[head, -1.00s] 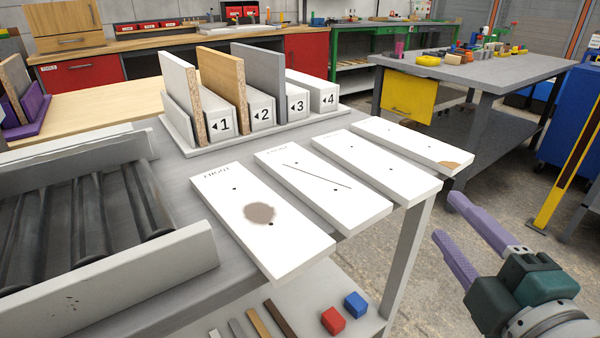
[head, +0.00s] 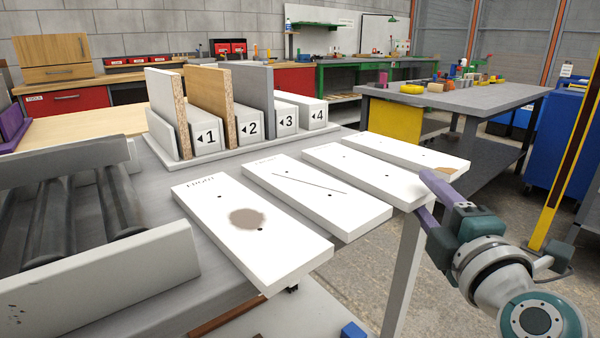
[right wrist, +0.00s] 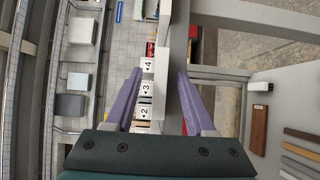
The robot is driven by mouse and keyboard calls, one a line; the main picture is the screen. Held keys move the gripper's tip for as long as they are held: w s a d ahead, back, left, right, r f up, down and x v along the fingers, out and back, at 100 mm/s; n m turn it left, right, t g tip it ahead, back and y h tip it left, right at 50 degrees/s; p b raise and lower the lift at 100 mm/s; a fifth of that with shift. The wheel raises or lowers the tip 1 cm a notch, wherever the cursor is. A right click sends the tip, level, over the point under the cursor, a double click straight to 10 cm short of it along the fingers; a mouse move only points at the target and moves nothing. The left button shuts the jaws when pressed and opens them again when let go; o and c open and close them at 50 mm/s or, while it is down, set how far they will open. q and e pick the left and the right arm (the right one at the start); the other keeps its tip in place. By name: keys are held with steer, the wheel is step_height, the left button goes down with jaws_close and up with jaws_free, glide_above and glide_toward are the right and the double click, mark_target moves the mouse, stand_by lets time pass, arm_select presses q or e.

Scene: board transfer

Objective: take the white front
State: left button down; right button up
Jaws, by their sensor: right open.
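Four white fronts lie in a row on the grey table. The nearest front (head: 215,205) has a brown stain, the second front (head: 345,207) has a dark scratch line, the third front (head: 355,170) looks unmarked apart from small holes, and the farthest front (head: 400,148) has a brown damaged corner. My right gripper (head: 424,192) is open at the right end of the third front. One finger shows above its end and the other lower, partly hidden. In the right wrist view the purple fingers (right wrist: 160,100) are spread, with a pale edge between them. My left gripper is out of view.
A rack (head: 240,150) with numbered blocks holds upright white, wooden and grey boards behind the fronts. A roller conveyor (head: 110,255) stands at left. A grey workbench (head: 460,98) with a yellow panel stands beyond. Open floor lies at right.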

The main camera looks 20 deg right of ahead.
steer(key=shift+w, duration=0.1)
jaws_close()
stand_by(0.4)
